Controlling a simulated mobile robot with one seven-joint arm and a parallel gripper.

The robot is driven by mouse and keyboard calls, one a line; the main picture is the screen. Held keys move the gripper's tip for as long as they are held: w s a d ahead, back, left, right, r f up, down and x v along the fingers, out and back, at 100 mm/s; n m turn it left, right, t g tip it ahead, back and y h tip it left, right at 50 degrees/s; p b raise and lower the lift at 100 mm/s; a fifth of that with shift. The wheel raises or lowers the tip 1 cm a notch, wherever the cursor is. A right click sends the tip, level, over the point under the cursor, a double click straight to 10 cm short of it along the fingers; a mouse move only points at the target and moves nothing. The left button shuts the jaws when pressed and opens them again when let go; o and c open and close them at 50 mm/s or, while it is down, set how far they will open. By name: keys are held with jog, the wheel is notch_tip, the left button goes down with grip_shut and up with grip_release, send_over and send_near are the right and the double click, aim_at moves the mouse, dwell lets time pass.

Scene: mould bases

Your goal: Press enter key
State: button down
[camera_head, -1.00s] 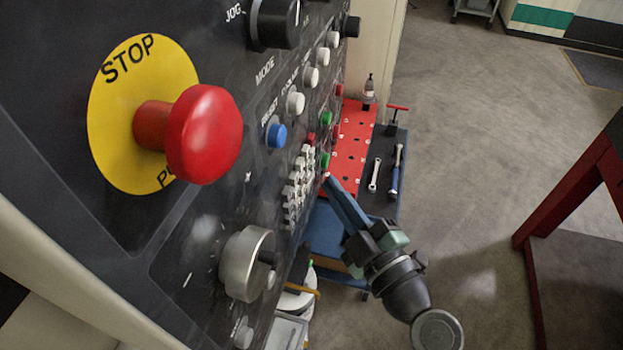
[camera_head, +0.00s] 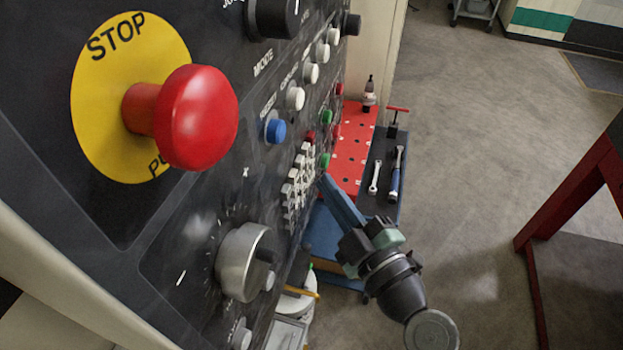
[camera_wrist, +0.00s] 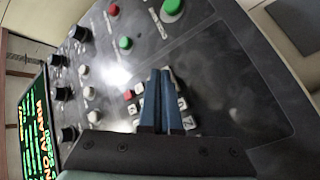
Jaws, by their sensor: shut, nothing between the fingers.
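The keypad (camera_head: 291,192) is a block of small white keys on the black control panel (camera_head: 130,225). Key labels are too small to read in the head view, so I cannot tell which one is enter. My gripper (camera_head: 325,181) is shut and empty, its blue fingers pointing at the panel just right of the keypad. In the wrist view my gripper (camera_wrist: 160,72) lies across the keypad and hides its middle. White keys (camera_wrist: 182,103) show on the right of the fingers and a red key (camera_wrist: 128,95) on the left. I cannot tell whether the fingertips touch a key.
A large red STOP button (camera_head: 200,118) sticks out of the panel at the left. A grey dial (camera_head: 240,262) is below it and a blue button (camera_head: 275,131) is above the keypad. Behind my gripper stands a cart with a red perforated top (camera_head: 352,150) and wrenches.

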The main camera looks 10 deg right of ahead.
jog(key=shift+w+a+b, duration=0.15)
jog(key=shift+a+b, duration=0.15)
jog(key=shift+a, duration=0.1)
dwell(0.5)
jog(key=shift+d, duration=0.15)
jog(key=shift+s+d+b, duration=0.3)
jog(key=shift+d+b, duration=0.3)
jog(key=shift+b, duration=0.15)
jog(key=shift+s+d+b, duration=0.35)
jog(key=shift+d+b, duration=0.2)
jog(key=shift+d, duration=0.25)
jog(key=shift+s+d+b, duration=0.3)
jog(key=shift+d+b, duration=0.25)
jog(key=shift+d, duration=0.2)
jog(key=shift+s+d+b, duration=0.35)
jog(key=shift+d+b, duration=0.2)
jog(key=shift+d, duration=0.25)
